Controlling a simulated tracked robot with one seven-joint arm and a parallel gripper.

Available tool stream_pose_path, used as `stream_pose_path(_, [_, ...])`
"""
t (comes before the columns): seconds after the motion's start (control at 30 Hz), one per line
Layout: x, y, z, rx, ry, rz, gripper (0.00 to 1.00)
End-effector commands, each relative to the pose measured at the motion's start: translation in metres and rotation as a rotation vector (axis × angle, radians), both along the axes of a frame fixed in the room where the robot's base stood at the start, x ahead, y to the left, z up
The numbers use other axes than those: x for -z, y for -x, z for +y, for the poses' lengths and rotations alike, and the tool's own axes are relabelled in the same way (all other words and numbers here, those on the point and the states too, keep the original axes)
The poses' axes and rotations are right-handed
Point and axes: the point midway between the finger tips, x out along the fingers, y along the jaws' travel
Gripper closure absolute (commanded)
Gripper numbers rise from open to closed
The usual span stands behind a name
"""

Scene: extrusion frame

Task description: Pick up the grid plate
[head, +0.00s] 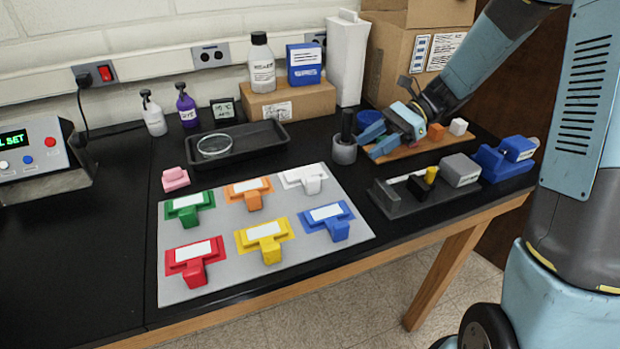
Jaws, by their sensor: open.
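No plate with a clearly visible grid can be made out in the head view. A round, clear shallow dish (215,146) lies in the black tray (270,132) at the back of the bench; any grid marking on it is too small to tell. My gripper (390,138) is open, low over the left end of a wooden board (424,144) at the back right. It is well to the right of the dish and apart from it. No object shows clearly between its fingers, though the far finger is partly hidden.
A grey mat (225,225) with several coloured T-shaped holders fills the front. A grey cylinder with a black post (345,142) stands left of my gripper. A dark fixture (400,195) and blue device (505,158) stand right. Bottles (262,62) and boxes line the back.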

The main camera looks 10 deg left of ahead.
Motion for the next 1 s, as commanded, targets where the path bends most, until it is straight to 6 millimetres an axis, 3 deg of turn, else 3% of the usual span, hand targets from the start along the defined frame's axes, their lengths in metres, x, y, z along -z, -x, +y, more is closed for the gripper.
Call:
stream_pose_path(0.17, [0.008,0.004,0.012,0.006,-0.007,0.018,0.53])
stream_pose_path(0.53, [0.033,0.033,0.058,0.004,-0.006,0.016,0.53])
stream_pose_path(1.0, [0.045,0.05,0.082,0.005,-0.005,0.016,0.53])
